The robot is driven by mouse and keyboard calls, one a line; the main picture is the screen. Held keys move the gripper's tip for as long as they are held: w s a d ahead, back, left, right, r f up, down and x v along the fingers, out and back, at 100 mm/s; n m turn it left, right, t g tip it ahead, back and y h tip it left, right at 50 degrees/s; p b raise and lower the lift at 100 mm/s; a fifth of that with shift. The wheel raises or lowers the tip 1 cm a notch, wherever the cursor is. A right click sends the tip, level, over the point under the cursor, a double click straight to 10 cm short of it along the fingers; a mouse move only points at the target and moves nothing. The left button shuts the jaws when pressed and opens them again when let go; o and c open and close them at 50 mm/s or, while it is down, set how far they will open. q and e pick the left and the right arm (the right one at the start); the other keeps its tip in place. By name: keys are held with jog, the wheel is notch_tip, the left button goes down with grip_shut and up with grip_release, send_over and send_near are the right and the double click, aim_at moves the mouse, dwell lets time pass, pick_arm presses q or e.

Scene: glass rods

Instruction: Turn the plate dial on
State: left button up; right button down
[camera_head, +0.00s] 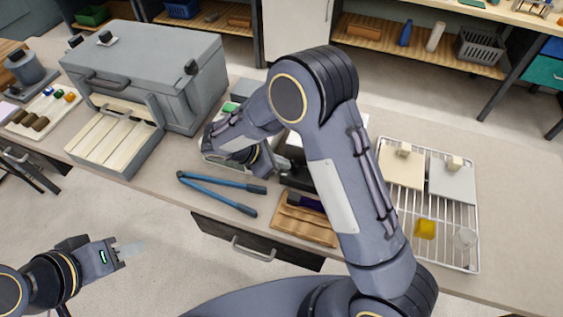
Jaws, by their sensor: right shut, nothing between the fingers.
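The plate (296,152) stands on the bench in the middle, mostly hidden behind my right arm. A pale part of it and a dark front show beside the arm. I cannot make out its dial. My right gripper (279,168) is at the plate's front left, bent back under my forearm. It is shut with nothing in it, and its fingertips are largely hidden, so contact with the dial cannot be told. My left gripper (129,248) is away from the bench at the lower left, over the floor.
Blue-handled tongs (222,192) and a wooden block (303,223) lie near the bench's front edge. A grey furnace box (150,65) stands at left. A wire rack (455,255) with tiles, a yellow block (425,229) and a clear cup (465,238) is at right.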

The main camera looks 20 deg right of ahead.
jog(key=shift+w+d+m+g+y, duration=0.1)
jog(key=shift+w+m+g, duration=0.15)
jog(key=shift+m+g, duration=0.45)
jog(key=shift+w+d+m+g+y, duration=0.1)
jog(key=shift+w+m+g, duration=0.3)
jog(key=shift+m, duration=0.5)
jog(key=shift+w+d+m+g+y, duration=0.1)
jog(key=shift+w+m+g, duration=0.05)
jog(key=shift+m+g, duration=0.6)
jog(key=shift+w+d+b, duration=0.1)
jog(key=shift+w+b, duration=0.05)
jog(key=shift+b, duration=0.15)
